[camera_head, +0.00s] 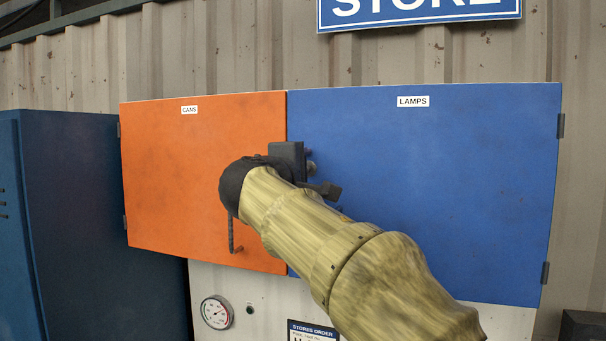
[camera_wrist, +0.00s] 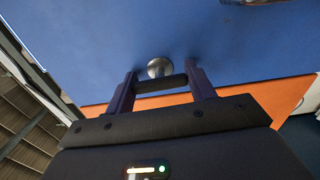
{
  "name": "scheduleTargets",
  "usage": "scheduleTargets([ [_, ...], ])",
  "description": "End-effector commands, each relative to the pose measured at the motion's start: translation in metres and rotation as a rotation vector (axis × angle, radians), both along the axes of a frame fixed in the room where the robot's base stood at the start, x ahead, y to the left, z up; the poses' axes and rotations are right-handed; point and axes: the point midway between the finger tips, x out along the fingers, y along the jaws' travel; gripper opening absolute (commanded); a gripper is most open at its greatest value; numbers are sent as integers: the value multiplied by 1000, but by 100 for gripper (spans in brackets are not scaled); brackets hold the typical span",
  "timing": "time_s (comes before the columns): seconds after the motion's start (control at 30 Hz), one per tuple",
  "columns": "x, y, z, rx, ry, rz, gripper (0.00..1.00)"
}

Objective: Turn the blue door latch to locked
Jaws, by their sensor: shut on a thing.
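The blue door (camera_head: 450,190), labelled LAMPS, is flat beside the orange door. My gripper (camera_head: 308,172) is at the blue door's left edge in the head view, largely hidden by its own wrist. In the wrist view my gripper (camera_wrist: 161,88) has a finger at each end of a short dark bar, which appears to be the latch (camera_wrist: 165,82); it is shut on it. The bar crosses between the fingers near the seam with the orange door.
The orange door (camera_head: 170,180), labelled CANS, has a thin dark handle (camera_head: 231,235) below my wrist. Part of another handle (camera_wrist: 250,2) shows on the blue door. A dark blue cabinet (camera_head: 70,220) stands left. A gauge (camera_head: 216,312) is below.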

Motion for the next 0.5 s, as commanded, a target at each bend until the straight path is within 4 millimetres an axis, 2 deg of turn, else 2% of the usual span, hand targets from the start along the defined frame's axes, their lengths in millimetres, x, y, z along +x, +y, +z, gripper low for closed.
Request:
scheduleTargets([
  [0.1,0,0,-2,-1,3,-1,32],
  [0.13,0,0,-2,-1,3,-1,56],
  [0.23,0,0,-2,-1,3,-1,76],
  [0.5,0,0,-1,-1,1,-1,76],
])
